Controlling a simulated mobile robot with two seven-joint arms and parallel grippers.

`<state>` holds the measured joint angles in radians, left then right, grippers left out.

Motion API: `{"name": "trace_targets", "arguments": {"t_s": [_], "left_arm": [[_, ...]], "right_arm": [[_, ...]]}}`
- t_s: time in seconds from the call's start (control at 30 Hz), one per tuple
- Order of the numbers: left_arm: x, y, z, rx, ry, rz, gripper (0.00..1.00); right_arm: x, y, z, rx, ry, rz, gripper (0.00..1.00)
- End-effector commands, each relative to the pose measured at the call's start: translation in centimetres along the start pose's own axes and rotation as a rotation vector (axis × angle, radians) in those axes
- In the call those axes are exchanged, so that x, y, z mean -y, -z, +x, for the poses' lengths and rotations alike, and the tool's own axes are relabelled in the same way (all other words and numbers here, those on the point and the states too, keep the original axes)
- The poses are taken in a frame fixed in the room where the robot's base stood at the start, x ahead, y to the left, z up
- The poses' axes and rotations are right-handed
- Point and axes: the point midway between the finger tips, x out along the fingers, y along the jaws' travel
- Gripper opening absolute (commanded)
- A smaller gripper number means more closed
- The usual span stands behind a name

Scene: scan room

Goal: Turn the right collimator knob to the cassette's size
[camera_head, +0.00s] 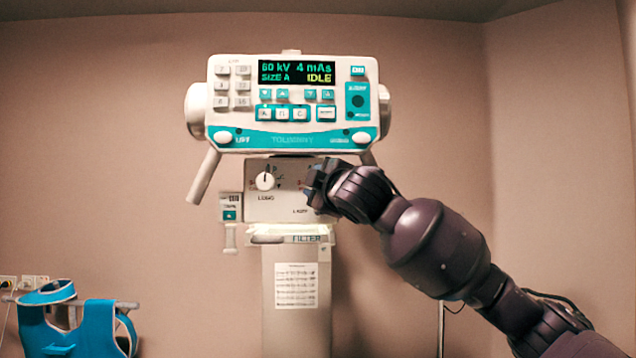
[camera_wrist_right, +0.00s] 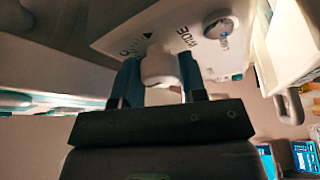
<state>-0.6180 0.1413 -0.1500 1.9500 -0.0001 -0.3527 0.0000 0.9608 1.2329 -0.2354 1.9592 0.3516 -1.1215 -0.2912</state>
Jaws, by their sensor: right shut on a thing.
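The white collimator panel (camera_head: 285,205) sits below the control console. Its left knob (camera_head: 265,181) is a round white dial with marks around it. My right gripper (camera_head: 318,186) is in front of the right part of the panel and hides the right knob in the head view. In the right wrist view the gripper (camera_wrist_right: 160,82) has its two blue fingers shut on the white right knob (camera_wrist_right: 158,66). The knob's pointer setting cannot be read. No cassette can be made out. My left gripper is out of view.
The console display (camera_head: 297,72) reads 60 kV, 4 mAs, SIZE A, IDLE. Handles (camera_head: 204,178) slant down from the console. A round light button (camera_wrist_right: 220,26) is close to the right knob. A blue apron (camera_head: 75,325) hangs at the lower left.

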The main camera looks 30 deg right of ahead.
Motion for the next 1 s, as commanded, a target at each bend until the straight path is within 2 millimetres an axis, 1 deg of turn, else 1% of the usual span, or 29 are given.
{"name": "trace_targets", "arguments": {"t_s": [0.1,0.33,0.9,0.93,1.0], "left_arm": [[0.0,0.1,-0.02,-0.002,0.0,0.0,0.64],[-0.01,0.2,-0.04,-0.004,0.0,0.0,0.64],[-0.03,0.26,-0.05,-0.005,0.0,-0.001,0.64],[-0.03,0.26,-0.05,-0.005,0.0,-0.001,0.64],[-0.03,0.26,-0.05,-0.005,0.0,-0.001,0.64]], "right_arm": [[-0.08,0.0,-0.01,0.001,0.026,-0.063,0.15],[-0.03,0.0,0.01,0.001,0.058,-0.14,0.15],[-0.03,0.03,0.01,0.0,0.07,-0.166,0.15],[-0.03,0.03,0.0,0.0,0.07,-0.166,0.42],[-0.03,0.03,0.01,0.0,0.07,-0.165,0.53]]}}
